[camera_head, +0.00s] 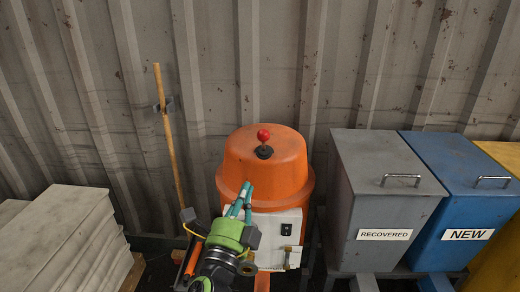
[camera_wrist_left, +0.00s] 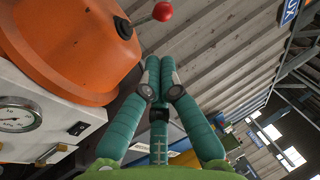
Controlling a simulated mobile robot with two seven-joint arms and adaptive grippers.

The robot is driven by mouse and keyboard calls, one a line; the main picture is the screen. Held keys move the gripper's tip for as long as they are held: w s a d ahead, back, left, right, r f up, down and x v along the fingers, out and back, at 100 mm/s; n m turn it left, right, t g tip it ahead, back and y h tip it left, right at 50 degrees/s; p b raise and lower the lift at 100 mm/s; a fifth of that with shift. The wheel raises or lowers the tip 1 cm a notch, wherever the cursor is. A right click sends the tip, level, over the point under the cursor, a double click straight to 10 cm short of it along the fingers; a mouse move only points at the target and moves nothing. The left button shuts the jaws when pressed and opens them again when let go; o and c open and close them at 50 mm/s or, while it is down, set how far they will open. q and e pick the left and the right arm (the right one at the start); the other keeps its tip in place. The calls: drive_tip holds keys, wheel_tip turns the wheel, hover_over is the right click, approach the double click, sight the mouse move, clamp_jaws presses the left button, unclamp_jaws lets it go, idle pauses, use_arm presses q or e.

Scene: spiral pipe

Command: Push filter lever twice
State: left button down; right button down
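The filter lever shows as a red ball knob (camera_head: 263,135) on a black base, on top of the orange domed machine (camera_head: 262,165). The knob also shows in the wrist view (camera_wrist_left: 162,11), ahead of the fingertips and apart from them. My left gripper (camera_head: 247,188) is in front of the machine, below and slightly left of the knob in the head view. Its green fingers (camera_wrist_left: 159,68) are together in the wrist view, with nothing seen between them. My right gripper is not in view.
A white panel with a gauge (camera_wrist_left: 17,116) is on the machine. A grey RECOVERED bin (camera_head: 385,200) and a blue NEW bin (camera_head: 465,200) stand to the right. A wooden-handled tool (camera_head: 170,135) leans on the corrugated wall. Pale slabs (camera_head: 60,240) are stacked at left.

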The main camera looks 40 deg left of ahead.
sight(262, 141)
use_arm(q)
drive_tip(key=p+x, duration=0.4)
drive_tip(key=x, duration=0.7)
drive_tip(key=shift+w+r, duration=0.25)
drive_tip(key=shift+r, duration=0.05)
drive_tip(key=shift+w+a, duration=0.3)
drive_tip(key=shift+w, duration=0.35)
drive_tip(key=shift+r, duration=0.1)
